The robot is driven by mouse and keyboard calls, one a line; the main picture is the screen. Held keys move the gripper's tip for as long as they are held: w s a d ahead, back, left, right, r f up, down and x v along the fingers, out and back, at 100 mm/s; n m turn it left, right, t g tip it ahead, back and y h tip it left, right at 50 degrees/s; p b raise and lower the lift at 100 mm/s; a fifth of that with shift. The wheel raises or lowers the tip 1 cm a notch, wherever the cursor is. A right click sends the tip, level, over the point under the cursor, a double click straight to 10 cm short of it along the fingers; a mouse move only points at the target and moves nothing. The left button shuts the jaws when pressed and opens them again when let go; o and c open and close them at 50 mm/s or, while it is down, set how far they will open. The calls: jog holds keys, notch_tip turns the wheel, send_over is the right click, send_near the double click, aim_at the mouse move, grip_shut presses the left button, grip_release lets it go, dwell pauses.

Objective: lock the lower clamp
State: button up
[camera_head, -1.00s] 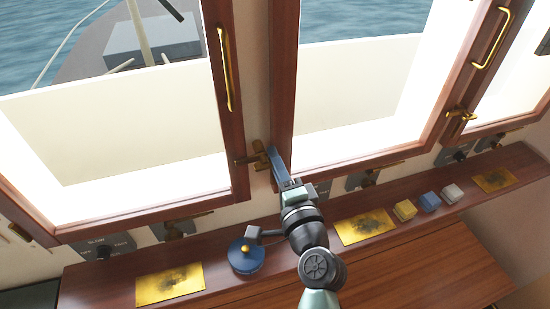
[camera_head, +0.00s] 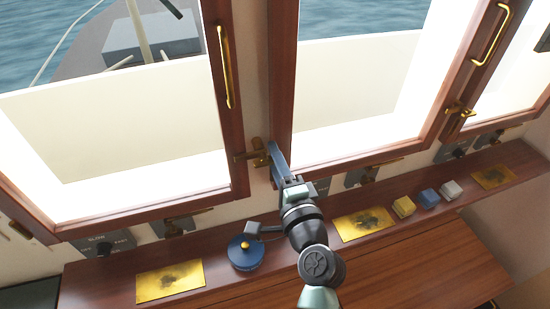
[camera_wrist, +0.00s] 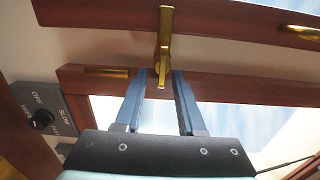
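A brass clamp (camera_head: 256,158) sits at the lower part of the left window frame, beside the post between the windows. In the wrist view the brass clamp (camera_wrist: 165,40) has a long arm and a short lever that reaches down between my fingers. My gripper (camera_head: 273,150) is at the clamp, just right of it in the head view. In the wrist view my gripper (camera_wrist: 161,75) is open, with a blue finger on each side of the lever's end and gaps visible. Whether a finger touches the lever I cannot tell.
A wooden ledge (camera_head: 105,285) runs below the windows, with a blue round object (camera_head: 246,257), brass plates (camera_head: 170,281) and small blocks (camera_head: 404,207). Switch panels (camera_head: 100,246) line the wall. Another brass clamp (camera_head: 459,112) is on the right window.

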jog(key=b+v, duration=0.4)
jog(key=v, duration=0.9)
